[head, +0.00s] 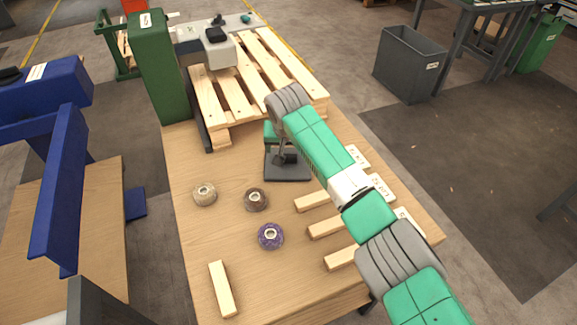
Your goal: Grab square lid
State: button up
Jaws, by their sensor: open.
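A flat, dark grey, square plate (287,174) lies on the wooden table just in front of the pallet. It is the only square, lid-like thing I can make out. My gripper (288,160) is a small dark shape low over this plate, partly hidden behind my forearm. The jaws are open. The picture is too small to show whether the fingers touch the plate or stand a little above it.
Three tape rolls, cream (204,194), brown (256,200) and purple (270,236), sit left of my arm. A loose wooden block (222,288) lies in front; several slats lie right. The pallet (262,75) and a green post (163,70) stand behind.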

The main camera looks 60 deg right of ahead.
aim_at(288, 156)
jog(key=b+x, duration=0.3)
jog(key=x, duration=0.2)
jog(key=shift+s+f+b, duration=0.1)
jog(key=shift+f+b, duration=0.2)
jog(key=shift+b, duration=0.05)
jog(key=shift+r, duration=0.1)
jog(key=shift+c, duration=0.2)
jog(key=c, duration=1.3)
jog(key=shift+o, duration=0.2)
notch_tip(288, 156, up, 3)
jog(key=shift+r+p, duration=0.1)
jog(key=shift+p, duration=1.1)
jog(key=shift+s+a+r+p, duration=0.5)
jog(key=shift+a+r+p, duration=0.15)
jog(key=shift+p, duration=0.4)
jog(key=s+a+p, duration=0.1)
jog(key=s+a, duration=0.2)
jog(key=s+a+p, duration=0.2)
jog(key=s+a, duration=0.1)
jog(key=a, duration=0.1)
jog(key=s+a+p, duration=0.2)
jog(key=s+a, duration=0.1)
jog(key=shift+s+a+r, duration=0.25)
jog(key=shift+a, duration=0.1)
